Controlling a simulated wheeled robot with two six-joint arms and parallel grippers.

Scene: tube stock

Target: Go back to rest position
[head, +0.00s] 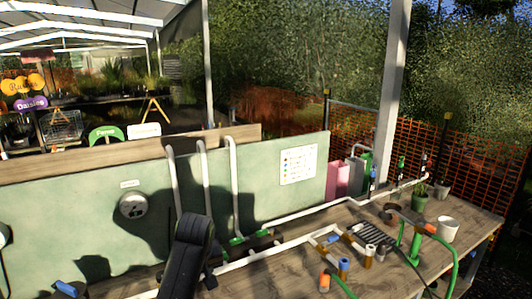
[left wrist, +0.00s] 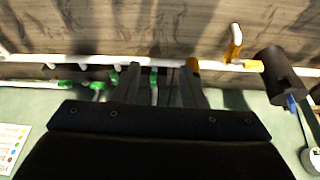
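My left arm (head: 190,255) rises dark at the bottom middle of the head view, over the near part of the wooden bench (head: 470,215). My left gripper (left wrist: 162,70) shows in the left wrist view with its two dark fingers apart. Nothing is visibly held between them; white pipe and green fittings show behind. In the head view its fingertips cannot be made out clearly. My right arm and right gripper are not in view.
White pipes (head: 236,180) rise against the green backboard (head: 280,205). Coloured pipe fittings (head: 344,265), a black tray (head: 371,235), a white pot (head: 447,229) and a green plant pot (head: 419,203) stand on the right of the bench. A black cylinder (left wrist: 275,75) is right of my gripper.

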